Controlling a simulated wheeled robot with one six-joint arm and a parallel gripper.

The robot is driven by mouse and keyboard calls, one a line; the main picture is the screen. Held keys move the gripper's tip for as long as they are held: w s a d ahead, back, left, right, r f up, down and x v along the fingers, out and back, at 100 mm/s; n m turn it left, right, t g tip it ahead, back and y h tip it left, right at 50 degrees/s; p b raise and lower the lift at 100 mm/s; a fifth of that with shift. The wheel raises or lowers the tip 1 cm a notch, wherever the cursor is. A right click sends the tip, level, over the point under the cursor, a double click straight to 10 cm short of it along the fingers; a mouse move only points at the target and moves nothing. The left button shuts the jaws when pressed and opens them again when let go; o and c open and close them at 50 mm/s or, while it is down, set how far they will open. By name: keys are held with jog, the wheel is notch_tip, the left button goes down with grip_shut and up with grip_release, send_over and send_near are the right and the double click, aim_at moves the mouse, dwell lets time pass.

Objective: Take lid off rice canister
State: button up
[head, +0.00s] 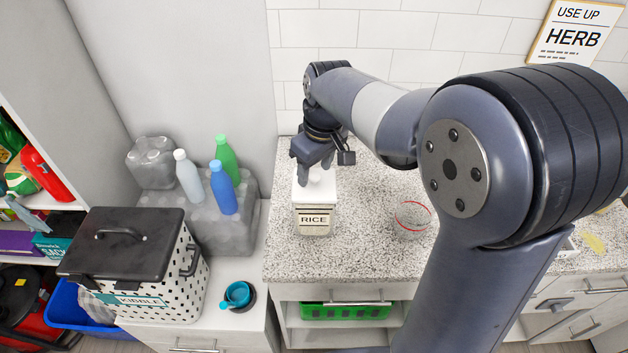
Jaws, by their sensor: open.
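The rice canister (314,222) stands upright on the speckled counter, with a "RICE" label on its front. Its white lid (316,189) sits on top and has a knob in the middle. My gripper (312,175) points down directly over the lid, its fingers open around or just beside the knob. Whether the fingers touch the knob cannot be told. The gripper and wrist partly hide the lid's back.
A clear glass bowl with a red rim (412,220) stands right of the canister on the counter (370,250). Bottles (222,185) on a wrapped pack and a kibble bin (140,262) are at the left. The counter in front of the canister is clear.

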jog(key=shift+f, duration=0.7)
jog(key=shift+c, duration=0.4)
jog(key=c, duration=1)
